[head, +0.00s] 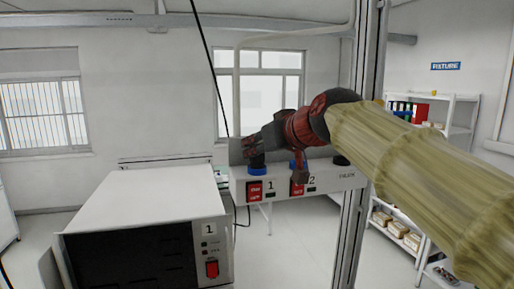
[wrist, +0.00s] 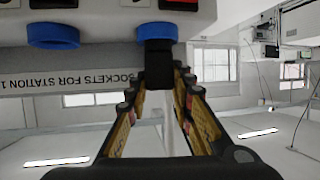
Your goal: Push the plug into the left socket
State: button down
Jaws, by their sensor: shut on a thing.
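A grey panel (head: 335,182) carries sockets marked 1 and 2. The left socket (head: 257,171) has a blue ring. Another blue-ringed socket (head: 296,165) is to its right, partly behind my arm. My gripper (head: 256,151) is over the left socket, shut on the black plug (wrist: 158,57). In the wrist view, which is upside down, the plug's end meets the blue ring (wrist: 157,31) of the left socket, and the other ring (wrist: 53,36) is apart from it. How deep the plug sits is hidden by the ring.
A white unit (head: 150,215) marked 1, with a red switch (head: 212,269), stands at the front left. A metal post (head: 358,190) rises right of the sockets. A black cable (head: 210,65) hangs behind. Shelves (head: 440,140) with boxes are at the right.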

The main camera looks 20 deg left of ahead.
jog(key=shift+f, duration=0.15)
jog(key=c, duration=1.5)
grip_release()
jog(key=v, duration=1.2)
jog(key=shift+s, duration=0.1)
jog(key=shift+f, duration=0.1)
